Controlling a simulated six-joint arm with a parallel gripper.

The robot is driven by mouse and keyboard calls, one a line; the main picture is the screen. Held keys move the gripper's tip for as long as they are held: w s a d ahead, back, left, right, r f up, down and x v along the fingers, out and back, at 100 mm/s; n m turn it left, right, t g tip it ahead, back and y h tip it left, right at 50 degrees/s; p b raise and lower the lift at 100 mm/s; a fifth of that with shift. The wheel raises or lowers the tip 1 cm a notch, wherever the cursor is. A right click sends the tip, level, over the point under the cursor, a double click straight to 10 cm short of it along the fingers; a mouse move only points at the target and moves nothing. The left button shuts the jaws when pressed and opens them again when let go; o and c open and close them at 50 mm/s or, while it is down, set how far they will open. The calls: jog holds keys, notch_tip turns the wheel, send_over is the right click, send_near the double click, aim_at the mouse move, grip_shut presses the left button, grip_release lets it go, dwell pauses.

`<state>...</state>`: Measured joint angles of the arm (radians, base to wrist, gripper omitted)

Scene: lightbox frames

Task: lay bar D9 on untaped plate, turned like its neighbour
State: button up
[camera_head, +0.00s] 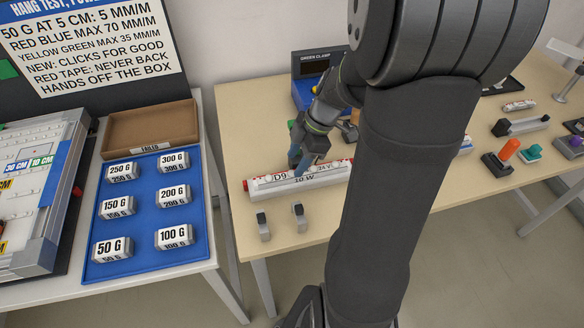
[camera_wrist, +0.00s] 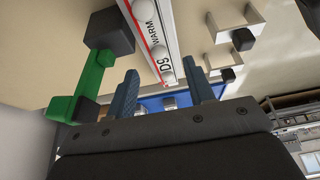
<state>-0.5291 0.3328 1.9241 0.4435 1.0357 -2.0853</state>
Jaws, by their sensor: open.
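Bar D9 (camera_head: 270,186) is a white bar with red ends and printed labels. It lies on the beige table near the front left edge. In the wrist view the bar (camera_wrist: 152,40) shows "D9" and "WARM" and runs between my two blue fingers. My gripper (camera_head: 308,158) is open at the bar, reaching down from above; it also shows in the wrist view (camera_wrist: 162,88). I cannot tell whether the fingertips touch the bar. The lightbox (camera_head: 72,150) is cut off at the far left; I cannot make out the untaped plate or neighbour bar there.
A blue tray (camera_head: 140,235) of labelled weights and a brown "FAILED" box (camera_head: 150,127) stand left of the table. Two small grey blocks (camera_head: 263,226) (camera_head: 300,217) stand before the bar. A green clamp (camera_wrist: 95,75) is close beside my left finger in the wrist view.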

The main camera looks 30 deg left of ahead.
aim_at(290, 173)
jog(key=v, duration=0.7)
jog(key=x, duration=1.2)
jog(key=shift+f, duration=0.15)
notch_tip(290, 173, up, 3)
jog(key=shift+d+f, duration=0.1)
jog(key=shift+f, duration=0.05)
jog(key=shift+r, duration=0.75)
jog(key=shift+f, duration=0.1)
